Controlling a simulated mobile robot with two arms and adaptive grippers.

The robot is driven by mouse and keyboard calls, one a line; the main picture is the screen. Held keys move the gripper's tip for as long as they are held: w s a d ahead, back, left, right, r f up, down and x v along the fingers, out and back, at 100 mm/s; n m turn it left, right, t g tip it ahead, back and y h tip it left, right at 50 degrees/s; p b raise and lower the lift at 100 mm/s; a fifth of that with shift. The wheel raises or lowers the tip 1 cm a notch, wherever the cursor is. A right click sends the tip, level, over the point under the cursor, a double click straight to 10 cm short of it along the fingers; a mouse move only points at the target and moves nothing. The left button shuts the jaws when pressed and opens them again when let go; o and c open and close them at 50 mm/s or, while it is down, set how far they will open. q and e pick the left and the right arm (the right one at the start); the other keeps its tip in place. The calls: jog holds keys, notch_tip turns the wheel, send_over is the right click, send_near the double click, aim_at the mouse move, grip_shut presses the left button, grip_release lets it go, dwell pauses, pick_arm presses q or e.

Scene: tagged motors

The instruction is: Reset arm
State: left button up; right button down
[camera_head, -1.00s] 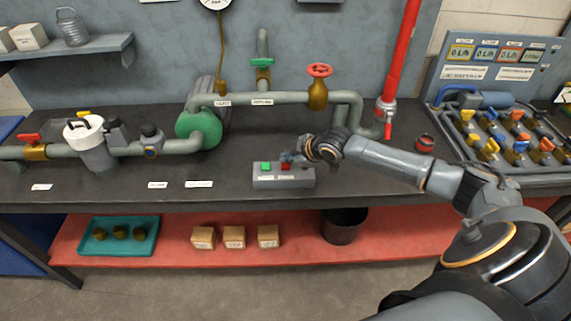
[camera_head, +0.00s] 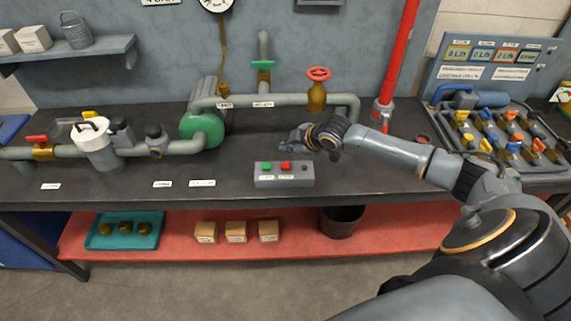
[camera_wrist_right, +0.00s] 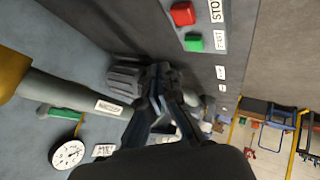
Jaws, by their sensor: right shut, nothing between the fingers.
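My right arm reaches in from the right in the head view. Its gripper (camera_head: 290,147) is shut and empty, just above and behind the grey button box (camera_head: 284,181). The box has a green button (camera_head: 266,167) and a red button (camera_head: 286,166), both uncovered. In the right wrist view the shut fingers (camera_wrist_right: 158,72) point away from the camera, with the red button (camera_wrist_right: 183,13) and green button (camera_wrist_right: 194,41) beyond them at the top. I see no left gripper in these views.
A grey pipe (camera_head: 290,100) with a red-wheeled valve (camera_head: 318,74) runs behind the gripper. A green motor or pump (camera_head: 200,128) stands to its left, and a red upright pipe (camera_head: 400,50) to its right. The bench front (camera_head: 120,192) is mostly clear.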

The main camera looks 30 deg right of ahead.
dwell(0.4)
jog(key=s+a+f+g+y, duration=0.1)
jog(key=s+a+f, duration=0.1)
jog(key=s+a, duration=0.35)
jog(key=s+a+f+m+g, duration=0.1)
jog(key=s+a+f, duration=0.25)
jog(key=a, duration=0.35)
jog(key=s+a+f+g+y, duration=0.1)
jog(key=s+a+f, duration=0.1)
jog(key=s+a, duration=0.35)
jog(key=s+r+m+g+h, duration=0.25)
jog(key=s+m, duration=0.55)
jog(key=s, duration=1.1)
notch_tip(320, 180, down, 28)
jog(key=s+g, duration=0.1)
jog(key=s, duration=0.1)
jog(key=s+d+f, duration=0.2)
jog(key=s+f, duration=0.6)
jog(key=s+d+f+g+h+b, duration=0.1)
jog(key=s+f, duration=0.6)
jog(key=s, duration=0.1)
jog(key=shift+s+d+f+b, duration=0.2)
jog(key=shift+d+f+b, duration=0.1)
jog(key=shift+d+f, duration=0.1)
